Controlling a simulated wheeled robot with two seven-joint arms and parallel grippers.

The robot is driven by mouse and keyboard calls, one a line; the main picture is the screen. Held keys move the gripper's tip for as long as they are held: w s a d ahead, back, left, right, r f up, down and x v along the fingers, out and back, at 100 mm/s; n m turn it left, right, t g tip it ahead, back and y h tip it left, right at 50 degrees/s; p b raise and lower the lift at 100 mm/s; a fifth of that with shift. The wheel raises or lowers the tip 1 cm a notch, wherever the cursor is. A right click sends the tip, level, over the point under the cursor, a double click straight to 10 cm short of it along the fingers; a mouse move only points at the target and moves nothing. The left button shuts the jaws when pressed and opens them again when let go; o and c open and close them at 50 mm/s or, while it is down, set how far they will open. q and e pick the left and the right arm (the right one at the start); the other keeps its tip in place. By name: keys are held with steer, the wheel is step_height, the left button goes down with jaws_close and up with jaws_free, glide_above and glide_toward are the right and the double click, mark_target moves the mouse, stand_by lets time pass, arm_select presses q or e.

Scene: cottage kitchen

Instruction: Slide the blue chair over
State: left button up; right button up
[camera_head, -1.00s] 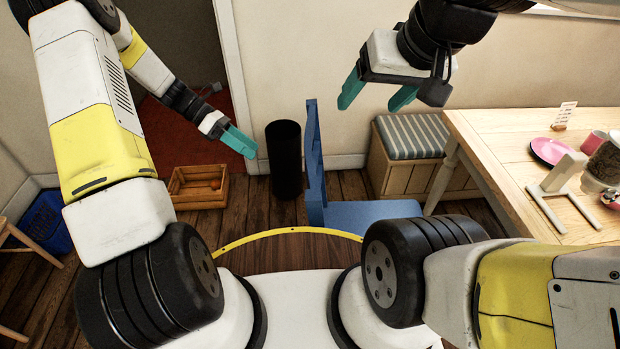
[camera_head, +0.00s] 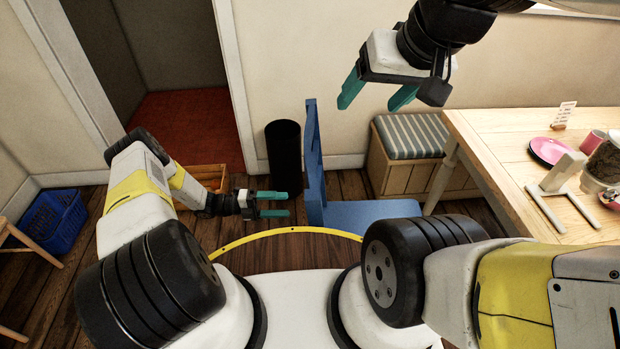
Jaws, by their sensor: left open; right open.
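The blue chair (camera_head: 372,213) stands on the wooden floor in front of me, its tall narrow back (camera_head: 313,155) seen nearly edge-on at the left and its seat reaching right. My arm hides part of the seat and the lower chair. My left gripper (camera_head: 289,204) is open and empty, low down, just left of the chair back, its teal fingers pointing right towards it. A small gap shows between fingertips and chair. My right gripper (camera_head: 375,97) is open and empty, held high, up and right of the chair back.
A black bin (camera_head: 284,158) stands behind the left gripper. A wooden crate (camera_head: 205,178) is partly hidden by my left arm. A cushioned bench (camera_head: 411,137) is behind the chair. The table (camera_head: 487,134) is at right. A blue basket (camera_head: 52,221) sits far left.

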arm_select(q)
steer(key=d, duration=0.8)
steer(key=s+d, duration=0.1)
steer(key=d, duration=0.3)
steer(key=shift+d, duration=0.1)
jaws_close()
